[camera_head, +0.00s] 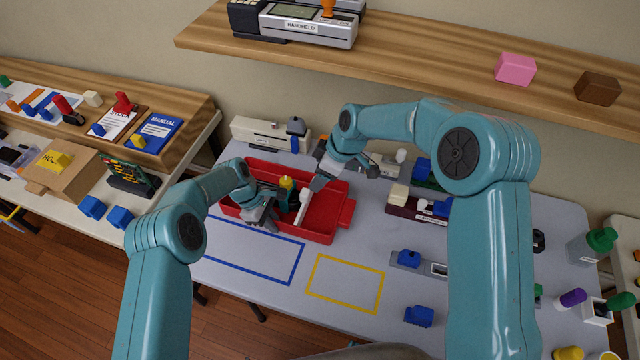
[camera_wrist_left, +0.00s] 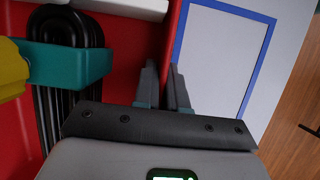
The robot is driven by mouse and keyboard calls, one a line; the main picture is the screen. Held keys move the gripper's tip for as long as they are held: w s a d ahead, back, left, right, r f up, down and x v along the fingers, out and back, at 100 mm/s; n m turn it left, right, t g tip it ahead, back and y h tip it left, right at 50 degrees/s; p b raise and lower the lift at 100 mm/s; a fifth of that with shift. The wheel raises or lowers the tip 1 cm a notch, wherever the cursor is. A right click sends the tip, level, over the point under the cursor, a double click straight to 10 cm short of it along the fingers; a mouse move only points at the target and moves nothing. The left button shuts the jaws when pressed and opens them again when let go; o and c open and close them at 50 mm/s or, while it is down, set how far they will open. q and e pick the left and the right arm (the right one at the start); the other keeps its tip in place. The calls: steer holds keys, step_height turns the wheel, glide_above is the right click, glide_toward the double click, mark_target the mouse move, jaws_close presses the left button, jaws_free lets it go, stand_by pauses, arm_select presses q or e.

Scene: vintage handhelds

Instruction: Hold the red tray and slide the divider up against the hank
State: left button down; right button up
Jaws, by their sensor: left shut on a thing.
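The red tray (camera_head: 328,222) lies on the grey table; its red floor and wall also show in the left wrist view (camera_wrist_left: 120,88). My left gripper (camera_head: 262,222) is shut on the tray's near wall, one finger on each side (camera_wrist_left: 166,85). The black hank (camera_wrist_left: 72,20), with a teal band (camera_wrist_left: 95,64) and a yellow piece (camera_wrist_left: 12,70), sits inside the tray. The white divider (camera_head: 304,202) stands just right of the hank; whether they touch I cannot tell. My right gripper (camera_head: 318,180) is over the tray beside the divider, its fingers unclear.
Blue (camera_head: 250,276) and yellow (camera_head: 345,310) outlines mark bare tabletop in front of the tray. A white device (camera_head: 256,133) stands behind the tray. A maroon box (camera_head: 415,210) and blue blocks (camera_head: 418,316) are to the right. A wooden shelf (camera_head: 420,58) hangs above.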

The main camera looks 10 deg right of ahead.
arm_select(q)
steer(key=shift+s+f, duration=0.15)
steer(key=shift+f, duration=0.1)
steer(key=c, duration=1.1)
jaws_free()
